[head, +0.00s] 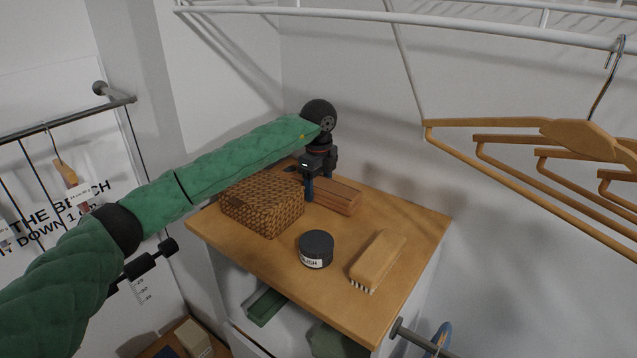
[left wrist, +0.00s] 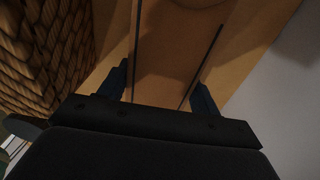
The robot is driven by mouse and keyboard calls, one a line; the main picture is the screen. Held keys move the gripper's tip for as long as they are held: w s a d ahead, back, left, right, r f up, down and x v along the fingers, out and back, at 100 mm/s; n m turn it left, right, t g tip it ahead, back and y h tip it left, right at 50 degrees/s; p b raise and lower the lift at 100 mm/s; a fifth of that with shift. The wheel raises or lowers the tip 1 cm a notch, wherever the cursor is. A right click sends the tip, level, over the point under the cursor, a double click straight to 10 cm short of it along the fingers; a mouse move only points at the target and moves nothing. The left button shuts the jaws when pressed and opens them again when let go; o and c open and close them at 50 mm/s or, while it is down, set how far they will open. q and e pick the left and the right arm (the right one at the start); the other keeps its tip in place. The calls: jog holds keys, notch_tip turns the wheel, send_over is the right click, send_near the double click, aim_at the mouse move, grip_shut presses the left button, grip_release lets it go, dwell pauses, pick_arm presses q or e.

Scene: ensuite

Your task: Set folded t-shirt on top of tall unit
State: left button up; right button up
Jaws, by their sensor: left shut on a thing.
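The unit with a wooden top (head: 235,232) and white sides stands in the corner. I cannot clearly pick out a folded t-shirt; a soft-looking dull green thing (head: 335,343) lies low in its front, partly cut off, and may be cloth. My left gripper (head: 318,190) points down at the back of the top, shut on a reddish-brown block-like thing (head: 340,197) beside the woven box. In the left wrist view the fingers (left wrist: 160,88) stand on either side of a brown surface with dark lines. My right gripper is not in view.
A woven box (head: 263,204), a dark round tin (head: 316,249) and a wooden brush (head: 378,260) stand on the top. A green tray-like thing (head: 266,305) sits below its front edge. Wooden hangers (head: 500,126) hang at the right under a white wire shelf (head: 400,17).

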pick_arm(q)
jog(key=shift+f, duration=0.1)
jog(key=o, duration=1.1)
jog(key=shift+c, duration=0.2)
